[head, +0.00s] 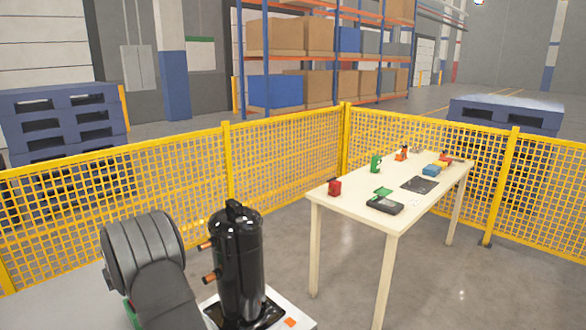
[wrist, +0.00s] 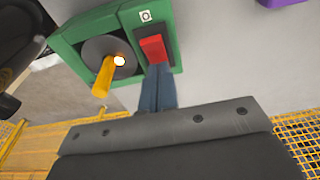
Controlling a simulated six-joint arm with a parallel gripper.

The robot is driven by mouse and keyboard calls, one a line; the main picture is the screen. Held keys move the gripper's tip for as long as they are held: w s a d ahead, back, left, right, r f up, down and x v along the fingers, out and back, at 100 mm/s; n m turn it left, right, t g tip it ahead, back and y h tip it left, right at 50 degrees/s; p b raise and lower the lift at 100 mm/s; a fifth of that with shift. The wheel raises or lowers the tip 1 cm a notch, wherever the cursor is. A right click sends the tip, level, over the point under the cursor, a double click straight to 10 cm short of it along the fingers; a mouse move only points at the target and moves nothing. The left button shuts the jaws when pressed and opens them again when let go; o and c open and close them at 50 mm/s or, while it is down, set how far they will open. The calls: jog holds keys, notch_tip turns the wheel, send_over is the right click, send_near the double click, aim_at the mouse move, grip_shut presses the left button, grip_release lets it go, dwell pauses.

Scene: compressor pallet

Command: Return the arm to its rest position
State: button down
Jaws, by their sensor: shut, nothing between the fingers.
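My gripper (wrist: 157,70) shows in the wrist view with its blue-grey fingers together and nothing between them. The fingertips are at the lower edge of a red switch (wrist: 152,48) on a green panel (wrist: 185,22); I cannot tell whether they touch it. The panel also carries a grey disc with an orange-yellow handle (wrist: 103,78). In the head view my gripper is hidden, and my dark arm fills the lower left. A black compressor (head: 237,265) with copper-coloured stubs stands upright just right of my arm on a white base (head: 298,312).
A wooden table (head: 345,205) with several small items stands to the right. Yellow mesh fencing (head: 285,165) runs behind. Blue pallets (head: 65,120) and shelving with boxes are beyond the fence. The floor between compressor and table is clear. A purple thing shows at the wrist view's top right.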

jog(key=s+d+r+m+t, duration=0.1)
jog(key=s+r, duration=0.2)
jog(key=r, duration=0.5)
jog(key=s+r+t, duration=0.1)
jog(key=s+r, duration=0.2)
jog(key=r, duration=0.5)
jog(key=shift+s+d+r+m, duration=0.15)
jog(key=shift+d+r+m, duration=0.2)
jog(key=shift+d+m, duration=0.05)
jog(key=c, duration=1.9)
grip_release()
jog(key=o, duration=1.9)
jog(key=s+d+r+n+t, duration=0.1)
jog(key=s+d+r, duration=0.4)
jog(key=r, duration=0.1)
jog(key=shift+d+r, duration=0.25)
jog(key=shift+r, duration=0.1)
jog(key=d+x, duration=0.1)
jog(key=x, duration=0.8)
jog(key=shift+a+f, duration=0.3)
jog(key=shift+a, duration=0.1)
